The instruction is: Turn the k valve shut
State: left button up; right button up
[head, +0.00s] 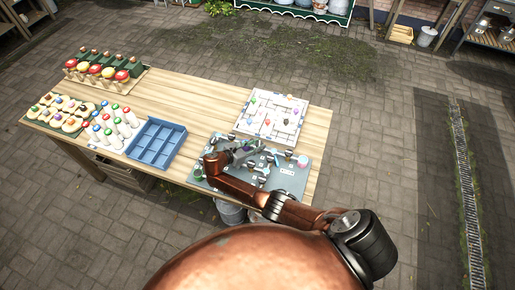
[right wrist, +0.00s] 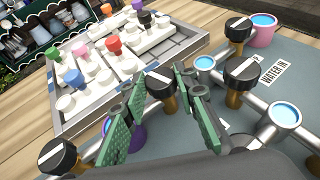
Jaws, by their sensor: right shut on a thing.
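The grey valve board (head: 290,178) lies at the right end of the table and carries pipes and several black valve knobs, each with a white line on top. My right gripper (head: 257,149) is over the board. In the right wrist view its green-padded fingers (right wrist: 159,76) stand on either side of a black knob (right wrist: 161,88) on a brass stem and are shut on it. No letter for this knob is readable, so I cannot tell whether it is the k valve. My left gripper is not in view.
Neighbouring knobs (right wrist: 243,70) and (right wrist: 57,156) stand close by, with blue-topped pipe ends (right wrist: 285,115) and a "WATER IN" label (right wrist: 274,69). A blue divided tray (head: 157,143) stands to the left.

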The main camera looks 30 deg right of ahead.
jog(key=m+g+b, duration=0.2)
jog(key=shift+w+f+b, duration=0.15)
jog(key=shift+w+b, duration=0.05)
jog(key=shift+b, duration=0.15)
jog(key=shift+m+g+b, duration=0.7)
jog(key=shift+g+b, duration=0.15)
jog(key=shift+g, duration=0.05)
jog(key=shift+r, duration=0.2)
jog(key=shift+d, duration=0.1)
jog(key=o, duration=1.2)
jog(key=shift+c, duration=0.2)
jog(key=shift+a, duration=0.2)
jog(key=v, duration=1.1)
jog(key=shift+a, duration=0.4)
